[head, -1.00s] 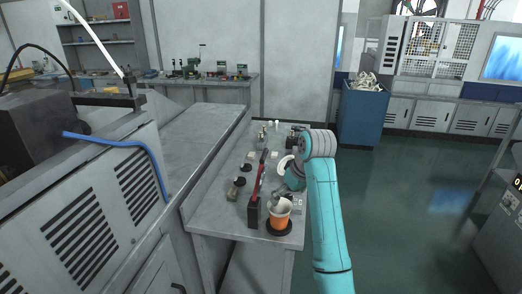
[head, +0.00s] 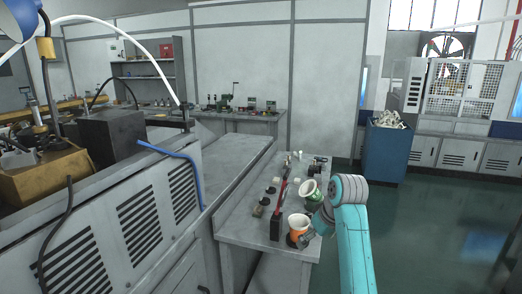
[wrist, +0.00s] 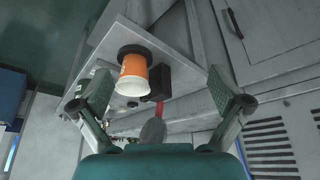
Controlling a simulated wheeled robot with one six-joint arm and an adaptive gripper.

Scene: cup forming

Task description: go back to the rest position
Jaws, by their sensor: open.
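The orange and white paper cup (head: 298,226) stands on a round black base at the near end of the grey workbench (head: 245,229). My gripper (head: 310,236) is low beside the cup, on its right in the head view; its fingertips are hard to make out there. In the wrist view, my gripper (wrist: 162,88) is open, with its two fingers spread wide and nothing held. The cup (wrist: 133,76) shows beyond the fingers, between them in the picture and apart from both. The black base (wrist: 133,50) shows at the cup's end.
A black block (head: 275,228) with a red-handled tool (head: 284,192) stands left of the cup. Small parts lie farther back on the bench. A grey machine (head: 130,220) fills the left side. A blue bin (head: 386,152) stands behind; the green floor (head: 440,220) at right is clear.

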